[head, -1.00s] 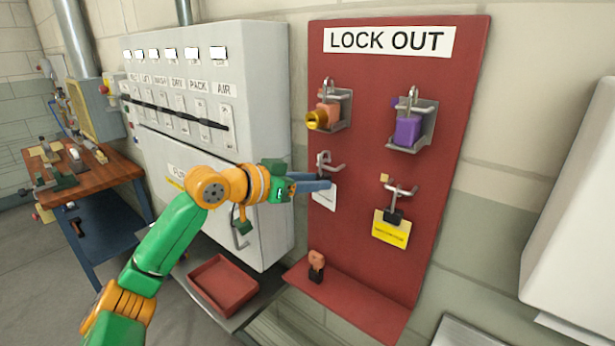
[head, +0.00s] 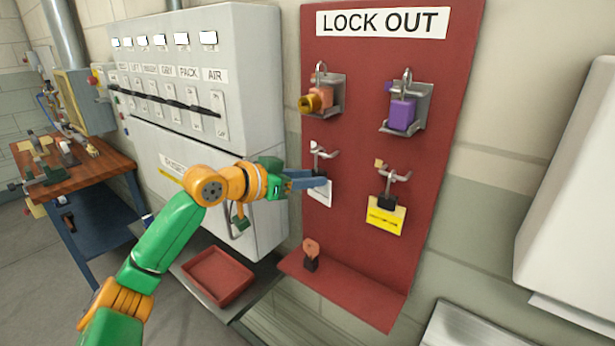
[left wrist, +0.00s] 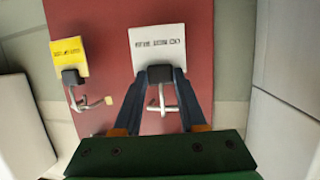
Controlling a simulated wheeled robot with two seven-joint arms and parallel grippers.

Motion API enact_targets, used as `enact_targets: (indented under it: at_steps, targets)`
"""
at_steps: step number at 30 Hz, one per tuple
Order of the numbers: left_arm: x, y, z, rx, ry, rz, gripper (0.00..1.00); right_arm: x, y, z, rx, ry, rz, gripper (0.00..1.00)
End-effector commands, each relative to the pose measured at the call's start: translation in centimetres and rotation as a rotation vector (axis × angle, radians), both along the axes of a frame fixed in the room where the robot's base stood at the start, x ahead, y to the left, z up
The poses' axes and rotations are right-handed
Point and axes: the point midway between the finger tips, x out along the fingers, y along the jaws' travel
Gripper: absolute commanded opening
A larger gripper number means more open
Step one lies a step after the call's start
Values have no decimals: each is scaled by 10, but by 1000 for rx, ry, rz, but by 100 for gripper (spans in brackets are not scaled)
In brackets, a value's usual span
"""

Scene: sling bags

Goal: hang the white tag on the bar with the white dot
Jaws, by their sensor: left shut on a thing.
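The white tag (head: 320,194) with dark print hangs from a black clip, which shows in the left wrist view (left wrist: 160,74). My left gripper (head: 324,181) is shut on the clip, one finger on each side. The tag's printed face shows in the left wrist view (left wrist: 158,45). The bar with the white dot (head: 324,153) is a grey double-pronged hook on the red board, just above my fingertips. In the left wrist view the bar (left wrist: 162,102) lies right beside the clip. I cannot tell whether the clip is on the bar. My right gripper is not in view.
To the right, a yellow tag (head: 386,216) hangs on another bar (head: 396,177) with a yellow dot. Above are orange (head: 323,99) and purple (head: 403,112) padlocks on brackets. An orange-and-black item (head: 311,254) stands on the board's shelf. A red tray (head: 218,276) lies below the cabinet.

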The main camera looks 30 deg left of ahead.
Motion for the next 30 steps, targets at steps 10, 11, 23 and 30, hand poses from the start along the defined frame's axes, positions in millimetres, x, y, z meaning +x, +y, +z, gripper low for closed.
enact_targets:
  at_steps: [10,11,23,30]
  targets:
    - [0,0,0,0,-1,0,76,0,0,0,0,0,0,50]
    - [0,0,0,0,-1,0,76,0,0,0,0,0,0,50]
    - [0,0,0,0,0,0,100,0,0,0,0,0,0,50]
    - [-10,2,-5,1,-1,1,100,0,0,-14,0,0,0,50]
